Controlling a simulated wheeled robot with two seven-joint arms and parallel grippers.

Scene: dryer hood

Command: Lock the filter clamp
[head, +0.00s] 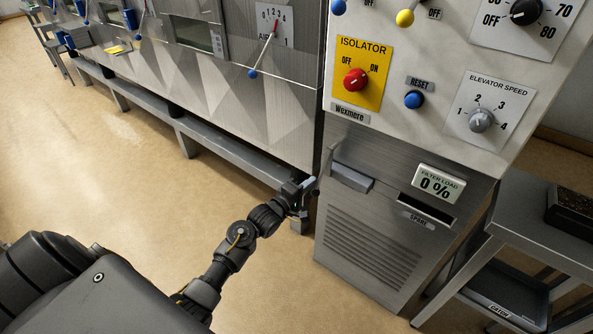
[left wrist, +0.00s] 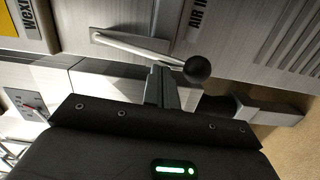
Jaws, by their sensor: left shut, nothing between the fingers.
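The filter clamp shows in the left wrist view as a pale lever (left wrist: 138,48) ending in a black ball knob (left wrist: 198,69), in front of the brushed metal panel. In the head view its lever (head: 331,160) stands at the left edge of the lower cabinet front, beside a grey block (head: 352,179). My left gripper (head: 308,185) is shut and empty, low beside the lever. In the left wrist view its fingertips (left wrist: 161,76) are close to the lever, just left of the knob. I cannot tell whether they touch. My right gripper is out of view.
The isolator knob (head: 355,80) and blue reset button (head: 414,100) are above. A metal table (head: 550,222) stands right. The floor at left is clear.

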